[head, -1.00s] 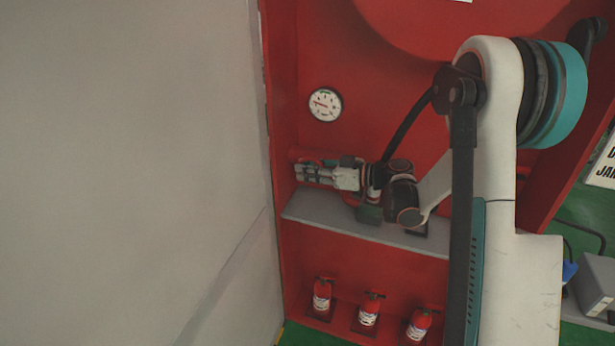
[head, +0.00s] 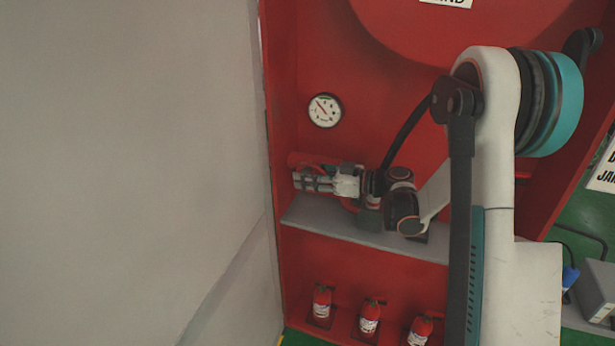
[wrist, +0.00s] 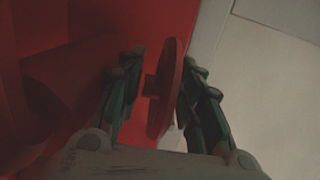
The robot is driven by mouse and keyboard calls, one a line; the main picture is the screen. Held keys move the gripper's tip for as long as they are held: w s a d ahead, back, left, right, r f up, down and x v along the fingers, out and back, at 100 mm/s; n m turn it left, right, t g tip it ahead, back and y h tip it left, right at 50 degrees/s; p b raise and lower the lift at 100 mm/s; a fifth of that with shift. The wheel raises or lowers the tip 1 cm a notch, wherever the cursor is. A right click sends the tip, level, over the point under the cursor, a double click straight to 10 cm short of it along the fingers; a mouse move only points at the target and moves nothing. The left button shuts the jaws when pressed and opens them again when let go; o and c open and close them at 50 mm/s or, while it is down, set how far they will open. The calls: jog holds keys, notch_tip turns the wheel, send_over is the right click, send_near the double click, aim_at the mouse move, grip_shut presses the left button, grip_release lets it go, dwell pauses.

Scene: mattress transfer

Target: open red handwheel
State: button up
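The red handwheel (wrist: 169,92) shows nearly edge-on in the wrist view, as a thin disc with a short hub on its left side. My gripper (wrist: 160,72) straddles it, one finger on each side. The right finger is close to the disc's face, and I cannot tell if it touches. A narrow gap shows between the left finger and the disc. In the head view my gripper (head: 311,182) points left, in front of a red pipe (head: 303,159) above the grey shelf. I cannot make out the wheel clearly there.
A grey shelf (head: 340,228) lies under my gripper. A round gauge (head: 324,110) is on the red back wall above. Red extinguishers (head: 369,317) stand below the shelf. A pale wall (head: 130,150) closes off the left side. A grey box (head: 597,290) is at lower right.

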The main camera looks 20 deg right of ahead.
notch_tip(320, 180, up, 10)
jog(key=shift+f, duration=0.1)
dwell(0.4)
